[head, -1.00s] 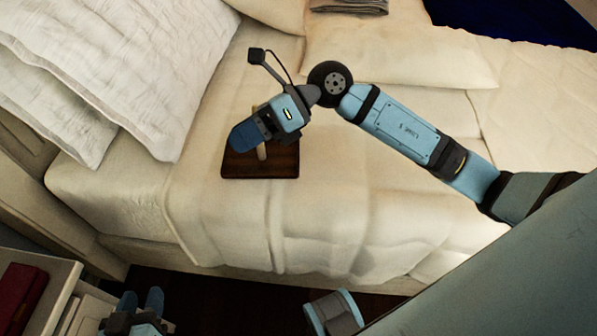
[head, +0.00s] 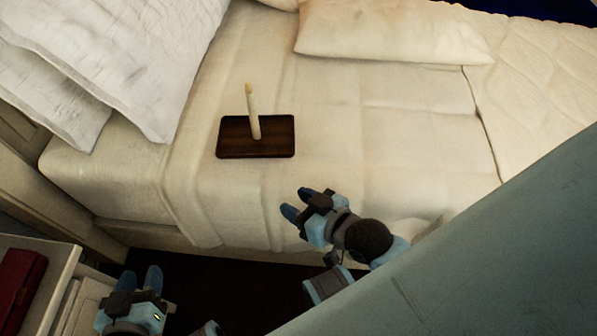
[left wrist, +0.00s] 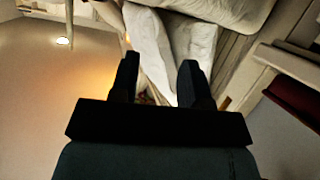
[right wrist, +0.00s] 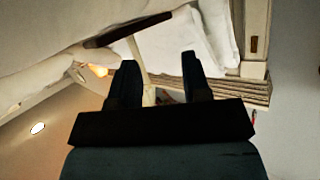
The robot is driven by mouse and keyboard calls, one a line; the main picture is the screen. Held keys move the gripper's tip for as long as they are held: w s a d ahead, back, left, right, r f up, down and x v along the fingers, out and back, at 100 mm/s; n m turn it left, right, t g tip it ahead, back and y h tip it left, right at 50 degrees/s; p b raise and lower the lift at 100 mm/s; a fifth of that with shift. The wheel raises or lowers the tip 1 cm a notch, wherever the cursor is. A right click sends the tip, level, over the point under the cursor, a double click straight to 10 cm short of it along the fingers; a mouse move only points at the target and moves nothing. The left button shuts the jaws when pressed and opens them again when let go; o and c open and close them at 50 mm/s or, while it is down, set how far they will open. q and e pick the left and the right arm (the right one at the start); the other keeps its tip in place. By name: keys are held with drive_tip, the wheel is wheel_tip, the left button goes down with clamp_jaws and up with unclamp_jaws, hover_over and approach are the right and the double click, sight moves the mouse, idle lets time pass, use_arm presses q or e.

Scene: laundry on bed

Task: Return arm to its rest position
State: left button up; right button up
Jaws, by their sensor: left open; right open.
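My right gripper (head: 296,204) is in the head view by the near edge of the bed, with its two blue fingers apart and nothing between them. Its open fingers also show in the right wrist view (right wrist: 158,82). My left gripper (head: 141,280) is at the lower left of the head view, beside the bedside shelf, its fingers apart and empty. Its fingers also show in the left wrist view (left wrist: 160,80).
A dark wooden tray (head: 232,146) with an upright pale stick (head: 253,112) lies on the bed (head: 390,150). Pillows (head: 120,60) lie at the upper left. A shelf with a red book (head: 20,285) stands at lower left.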

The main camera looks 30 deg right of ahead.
use_arm(q)
drive_tip(key=s+a+r+g+y+p, duration=0.1)
drive_tip(key=r+p, duration=0.7)
drive_tip(key=p, duration=0.7)
drive_tip(key=s+a+r+g+p, duration=0.1)
drive_tip(key=r+p, duration=0.6)
drive_tip(key=p, duration=0.9)
drive_tip(key=shift+s+a+r+y, duration=0.35)
drive_tip(key=shift+s+a+y, duration=0.1)
drive_tip(key=shift+a, duration=0.35)
use_arm(e)
drive_tip(key=s+d+r+g+h, duration=0.1)
drive_tip(key=r, duration=0.7)
drive_tip(key=s+d+r, duration=0.1)
drive_tip(key=d+r, duration=0.1)
drive_tip(key=r, duration=0.6)
drive_tip(key=shift+s+d+g+h, duration=0.3)
drive_tip(key=shift+s+g+h, duration=0.05)
drive_tip(key=shift+g+h, duration=0.05)
